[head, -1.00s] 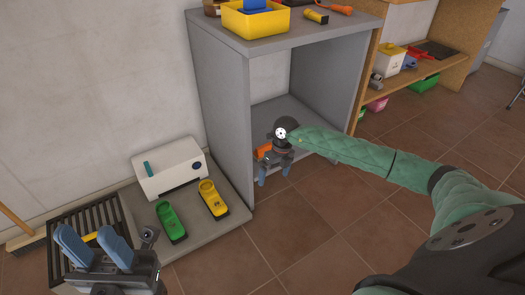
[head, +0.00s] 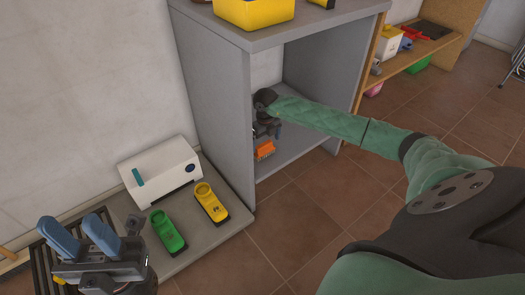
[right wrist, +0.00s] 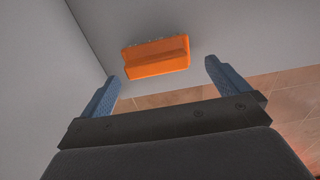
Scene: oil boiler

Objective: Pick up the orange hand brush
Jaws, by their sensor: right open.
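The orange hand brush (head: 265,150) lies on the lower shelf of the grey cabinet, near its front left. In the right wrist view the brush (right wrist: 156,57) lies ahead of my fingers, roughly between their lines and apart from them. My right gripper (right wrist: 162,80) is open and empty. In the head view my right arm reaches into the cabinet, and its wrist hides most of that gripper beside the brush. My left gripper (head: 80,235) is at the lower left, its two blue fingers apart with nothing between them.
The grey cabinet (head: 212,90) has side walls and a top close around my right arm. A yellow bin (head: 254,12) stands on top. A white box (head: 160,167), a green item (head: 167,231) and a yellow item (head: 211,203) sit on a low platform. The tiled floor in front is clear.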

